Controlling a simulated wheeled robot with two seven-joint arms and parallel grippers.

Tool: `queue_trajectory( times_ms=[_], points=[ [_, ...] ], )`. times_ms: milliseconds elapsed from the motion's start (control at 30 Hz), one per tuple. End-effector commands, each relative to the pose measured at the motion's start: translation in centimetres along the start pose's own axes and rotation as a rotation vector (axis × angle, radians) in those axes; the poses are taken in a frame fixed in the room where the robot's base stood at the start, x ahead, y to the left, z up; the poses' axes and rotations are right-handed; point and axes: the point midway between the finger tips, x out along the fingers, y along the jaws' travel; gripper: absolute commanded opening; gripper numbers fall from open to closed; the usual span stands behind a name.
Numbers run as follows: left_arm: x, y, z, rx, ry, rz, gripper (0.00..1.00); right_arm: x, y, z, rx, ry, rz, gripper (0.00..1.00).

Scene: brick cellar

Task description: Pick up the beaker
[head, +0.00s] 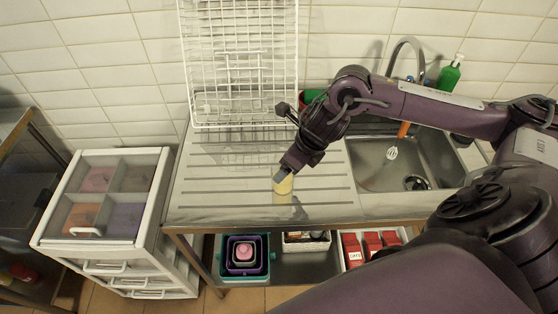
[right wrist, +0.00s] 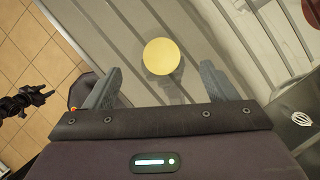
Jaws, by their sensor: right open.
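The beaker (head: 284,185) looks like a small pale-yellow cylinder standing on the ribbed metal drainboard in the head view. In the right wrist view the beaker (right wrist: 162,57) shows from above as a yellow disc. My right gripper (head: 285,174) is right at the beaker in the head view and hides part of it. In the right wrist view my right gripper (right wrist: 160,82) is open, with one finger on each side below the beaker and gaps to both. I cannot tell if it touches the beaker. My left gripper is not in the head view.
A white wire dish rack (head: 243,70) stands behind on the drainboard. The sink (head: 375,165) with a whisk (head: 393,151) is to the right. A white drawer unit (head: 100,240) is at the left. Bins (head: 245,256) sit on the shelf below. The drainboard's left part is clear.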

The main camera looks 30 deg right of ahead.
Motion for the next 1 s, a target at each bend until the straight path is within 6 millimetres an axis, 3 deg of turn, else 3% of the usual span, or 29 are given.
queue_trajectory(
  times_ms=[100,233,433,600,700,1000],
  points=[
    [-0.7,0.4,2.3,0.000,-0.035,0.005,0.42,1.3,0.1,0.0,0.003,0.002,0.003,0.79],
    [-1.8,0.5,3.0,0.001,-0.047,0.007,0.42,2.8,0.0,0.1,0.004,0.004,0.003,0.79],
    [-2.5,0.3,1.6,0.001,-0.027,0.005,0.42,5.7,-0.1,0.1,0.003,0.001,0.002,0.79],
    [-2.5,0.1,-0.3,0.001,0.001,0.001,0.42,6.3,-0.2,0.1,0.000,0.000,-0.001,0.79],
    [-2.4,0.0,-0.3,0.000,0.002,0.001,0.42,6.3,-0.2,0.1,0.000,0.000,-0.001,0.79],
    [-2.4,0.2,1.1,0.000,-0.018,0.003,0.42,6.3,-0.2,0.1,0.000,0.000,-0.001,0.42]
  ],
)
